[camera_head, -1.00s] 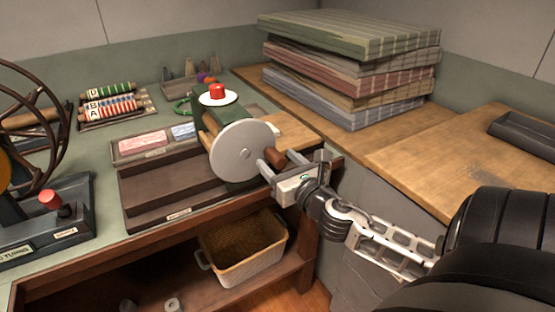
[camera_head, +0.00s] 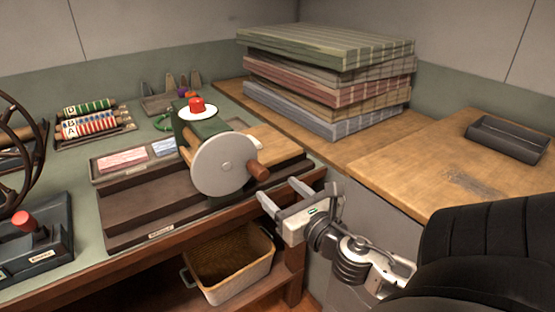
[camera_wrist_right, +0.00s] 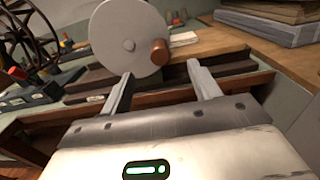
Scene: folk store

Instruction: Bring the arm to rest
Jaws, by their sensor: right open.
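My right gripper (camera_head: 284,191) is open and empty, just in front of the table's front edge. The grey disc (camera_head: 225,164) of the hand-cranked machine, with its brown knob (camera_head: 259,172), stands beyond and above the fingers, apart from them. In the right wrist view the two fingers (camera_wrist_right: 160,88) spread below the disc (camera_wrist_right: 129,42), and the knob (camera_wrist_right: 160,52) shows between them, further off. My right arm comes in from the lower right. My left gripper is not in view.
A wicker basket (camera_head: 231,265) stands on the shelf under the table. Folded striped cloth (camera_head: 330,75) is stacked at the back. A dark tray (camera_head: 507,139) lies on the wooden top at right. A red-knobbed device (camera_head: 37,238) stands at left. The space right of the gripper is partly clear.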

